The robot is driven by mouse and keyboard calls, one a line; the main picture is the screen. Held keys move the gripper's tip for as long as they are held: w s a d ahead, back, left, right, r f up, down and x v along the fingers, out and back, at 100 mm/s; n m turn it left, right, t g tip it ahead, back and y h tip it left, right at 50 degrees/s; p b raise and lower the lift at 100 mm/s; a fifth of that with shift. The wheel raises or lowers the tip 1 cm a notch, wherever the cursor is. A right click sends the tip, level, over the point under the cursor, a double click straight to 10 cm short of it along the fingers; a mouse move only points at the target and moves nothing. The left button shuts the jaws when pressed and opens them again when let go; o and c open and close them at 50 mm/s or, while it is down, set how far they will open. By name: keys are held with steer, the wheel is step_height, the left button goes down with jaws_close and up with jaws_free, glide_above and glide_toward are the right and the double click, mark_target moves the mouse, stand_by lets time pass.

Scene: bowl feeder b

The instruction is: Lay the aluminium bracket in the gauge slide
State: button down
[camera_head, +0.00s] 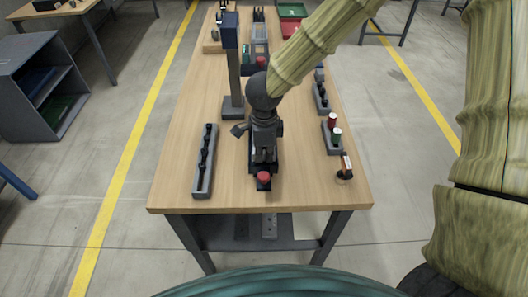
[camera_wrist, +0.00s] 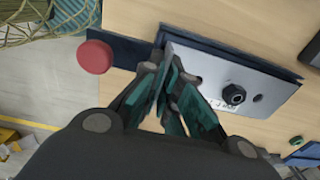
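My gripper (camera_wrist: 163,72) is low over the fixture in the middle of the table. In the wrist view its teal-padded fingers converge, their tips close together at the left edge of a light grey metal plate. I cannot tell whether anything is pinched between them. The plate (camera_wrist: 205,72) lies flat on a dark blue base (camera_wrist: 283,73) and carries a black round knob and a small hole. I cannot tell whether this plate is the aluminium bracket or part of the gauge slide. In the head view my gripper (camera_head: 264,155) hides most of this fixture.
A red button (camera_wrist: 95,57) on the fixture's near end also shows in the head view (camera_head: 264,179). A long grey rack (camera_head: 203,165) lies left, a grey post (camera_head: 233,75) stands behind.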

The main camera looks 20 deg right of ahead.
steer(key=shift+f, duration=0.55)
steer(key=c, duration=1.6)
jaws_free()
steer(key=shift+c, duration=0.2)
step_height(320, 180, up, 13)
steer(key=b, duration=0.1)
steer(key=shift+s, duration=0.15)
steer(key=shift+r, duration=0.1)
